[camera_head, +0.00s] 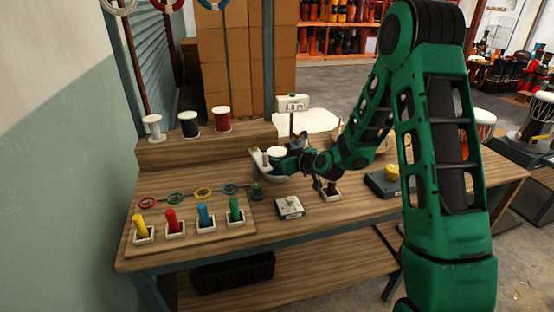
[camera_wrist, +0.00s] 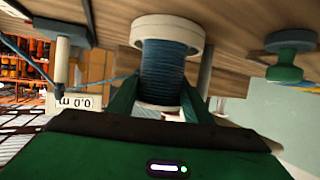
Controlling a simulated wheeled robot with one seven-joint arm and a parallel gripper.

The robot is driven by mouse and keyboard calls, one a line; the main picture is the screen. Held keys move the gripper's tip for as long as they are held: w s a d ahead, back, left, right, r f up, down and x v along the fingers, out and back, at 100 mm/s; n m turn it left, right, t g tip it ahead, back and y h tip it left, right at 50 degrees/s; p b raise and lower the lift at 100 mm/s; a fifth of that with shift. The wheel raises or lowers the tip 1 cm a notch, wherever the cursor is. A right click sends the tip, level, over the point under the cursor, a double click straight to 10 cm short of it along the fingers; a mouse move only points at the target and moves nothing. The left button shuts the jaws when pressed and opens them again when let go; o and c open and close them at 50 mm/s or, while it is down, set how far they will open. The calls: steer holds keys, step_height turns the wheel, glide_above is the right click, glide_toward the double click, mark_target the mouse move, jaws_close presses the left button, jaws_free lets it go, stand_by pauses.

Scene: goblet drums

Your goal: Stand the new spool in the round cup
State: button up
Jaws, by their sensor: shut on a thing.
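The new spool is wound with dark blue thread (camera_wrist: 163,65) and has pale flanges. In the wrist view it lies between the two green fingers of my gripper (camera_wrist: 157,98), which is shut on it. In the head view its white top (camera_head: 276,150) shows at my gripper (camera_head: 283,161), over the back middle of the bench. A pale rounded form (camera_head: 267,174), perhaps the round cup, shows just below the spool. Whether the spool is seated in it or held above it I cannot tell, as my gripper hides part of it.
White (camera_head: 154,127), black (camera_head: 188,124) and red (camera_head: 222,119) spools stand on the raised shelf at left. A scale display (camera_head: 292,103) stands behind my gripper. Coloured pegs in square holders line the front left, with a small grey box (camera_head: 289,207) right of them.

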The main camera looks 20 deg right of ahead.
steer(key=o, duration=1.4)
steer(key=shift+c, duration=0.2)
steer(key=s+d+r+m+g+h, duration=0.1)
steer(key=s+d+r+m+g, duration=0.2)
steer(key=s, duration=1.3)
steer(key=s+d+r+m+g+h, duration=0.2)
steer(key=s+d, duration=0.6)
steer(key=s, duration=0.9)
steer(key=s+d+r+m+g+h, duration=0.1)
steer(key=s+d+r+m+g, duration=0.3)
steer(key=s, duration=1.3)
steer(key=d+m+g, duration=0.1)
steer(key=d+g, duration=0.1)
steer(key=g, duration=0.1)
steer(key=shift+s+d+r+m+g+h, duration=0.15)
steer(key=shift+d+r+m+g+h, duration=0.15)
steer(key=shift+r+m+g+h, duration=0.1)
